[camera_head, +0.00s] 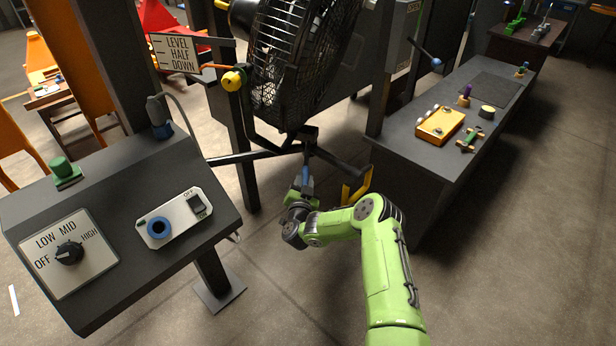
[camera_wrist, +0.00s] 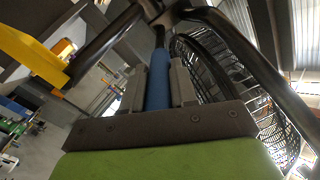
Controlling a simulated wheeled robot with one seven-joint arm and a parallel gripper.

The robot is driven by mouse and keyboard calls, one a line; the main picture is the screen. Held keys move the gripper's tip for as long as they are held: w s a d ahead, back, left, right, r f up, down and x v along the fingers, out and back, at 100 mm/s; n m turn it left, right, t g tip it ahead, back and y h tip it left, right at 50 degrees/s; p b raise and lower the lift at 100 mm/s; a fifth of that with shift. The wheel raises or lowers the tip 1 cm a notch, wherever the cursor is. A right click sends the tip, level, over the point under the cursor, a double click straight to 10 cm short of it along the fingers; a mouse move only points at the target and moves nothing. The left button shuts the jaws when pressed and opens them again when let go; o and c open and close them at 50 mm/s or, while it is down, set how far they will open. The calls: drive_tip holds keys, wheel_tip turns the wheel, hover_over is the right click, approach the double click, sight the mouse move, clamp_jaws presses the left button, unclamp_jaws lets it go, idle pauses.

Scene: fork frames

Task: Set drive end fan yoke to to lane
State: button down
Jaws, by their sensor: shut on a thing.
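The black caged fan (camera_head: 290,60) stands between dark posts. A black yoke (camera_head: 310,135) is below it, and a blue-gripped handle (camera_head: 305,174) hangs down from there. My gripper (camera_head: 302,187) reaches up from below and is shut on that handle. In the wrist view the blue grip (camera_wrist: 157,88) sits between both fingers, with its dark rod running up to the black frame tubes. The fan cage (camera_wrist: 222,80) is on the right there. A yellow bracket (camera_head: 357,188) is just right of my gripper, and it also shows at the upper left of the wrist view (camera_wrist: 30,52).
A sign reading LEVEL, HALF, DOWN (camera_head: 178,54) is beside a yellow knob (camera_head: 232,81). A control desk with a dial (camera_head: 69,253) and a switch box (camera_head: 175,219) is at left. A bench (camera_head: 400,150) with several parts is at right. The right floor is clear.

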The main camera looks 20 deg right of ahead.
drive_tip(key=shift+a+r, duration=0.15)
drive_tip(key=c, duration=1.3)
unclamp_jaws()
drive_tip(key=shift+w, duration=0.1)
drive_tip(key=o, duration=0.4)
drive_tip(key=shift+w+a, duration=0.1)
drive_tip(key=shift+a, duration=0.05)
drive_tip(key=p+v, duration=0.6)
drive_tip(key=v, duration=0.9)
drive_tip(key=shift+s, duration=0.4)
